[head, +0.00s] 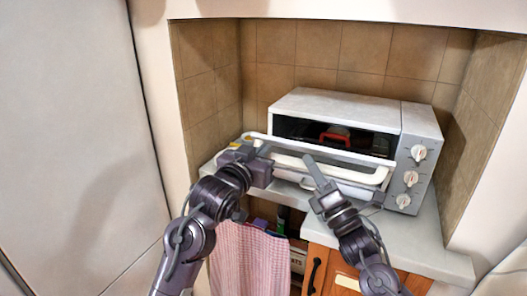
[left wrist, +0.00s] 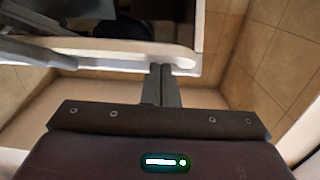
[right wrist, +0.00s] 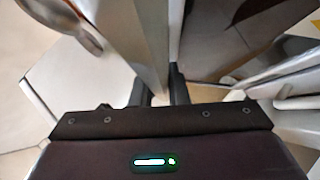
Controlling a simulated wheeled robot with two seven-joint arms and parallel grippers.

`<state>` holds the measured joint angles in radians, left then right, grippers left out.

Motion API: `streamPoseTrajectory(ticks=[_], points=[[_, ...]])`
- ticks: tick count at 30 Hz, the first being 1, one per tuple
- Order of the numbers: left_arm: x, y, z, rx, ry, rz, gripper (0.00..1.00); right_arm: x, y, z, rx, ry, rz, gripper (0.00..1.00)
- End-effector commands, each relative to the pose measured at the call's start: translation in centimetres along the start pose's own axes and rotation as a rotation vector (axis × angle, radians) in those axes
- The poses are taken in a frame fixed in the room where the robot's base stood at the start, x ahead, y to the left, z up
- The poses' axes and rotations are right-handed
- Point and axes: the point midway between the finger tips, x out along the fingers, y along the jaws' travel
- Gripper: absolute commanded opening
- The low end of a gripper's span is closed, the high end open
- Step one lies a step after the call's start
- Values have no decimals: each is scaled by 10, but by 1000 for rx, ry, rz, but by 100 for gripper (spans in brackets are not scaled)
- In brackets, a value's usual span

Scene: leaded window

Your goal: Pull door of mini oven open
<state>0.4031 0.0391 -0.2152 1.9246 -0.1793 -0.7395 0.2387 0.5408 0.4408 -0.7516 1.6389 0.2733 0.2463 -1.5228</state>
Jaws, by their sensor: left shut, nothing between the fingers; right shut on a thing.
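The white mini oven (head: 340,107) stands on the counter in a tiled niche. Its door (head: 350,176) is tilted partly open, its pale front edge out from the body and the dark opening (head: 375,142) showing above. My right gripper (head: 313,170) is shut on the door's pale front part; the right wrist view shows a pale bar (right wrist: 152,50) between the fingers. Whether this is handle or panel edge I cannot tell. My left gripper (head: 264,156) is shut and empty at the door's left end; its closed fingers (left wrist: 163,82) are close to the pale door edge (left wrist: 120,50).
Control knobs (head: 410,178) line the oven's right side. A red-edged thing (head: 335,138) shows in the opening. Tiled walls (head: 205,85) close in on both sides. A striped towel (head: 248,260) hangs below the counter, beside a wooden cabinet (head: 330,268). Bare counter (head: 425,240) lies at right.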

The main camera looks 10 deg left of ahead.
Motion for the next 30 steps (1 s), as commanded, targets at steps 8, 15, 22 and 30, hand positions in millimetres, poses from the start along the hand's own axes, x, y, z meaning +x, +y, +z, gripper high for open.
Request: streamPoseTrajectory(ticks=[8,15,22,30], points=[[7,0,0,0,-1,-1,0,0,-1,1,-1,-1,-2,0],[5,0,5,0,-2,-1,0,0,-1,1,-1,-1,-2,0],[-2,1,20,0,-8,1,0,1,0,3,-2,-5,0,0],[-2,1,24,0,-18,1,0,2,2,5,-5,-10,5,29]])
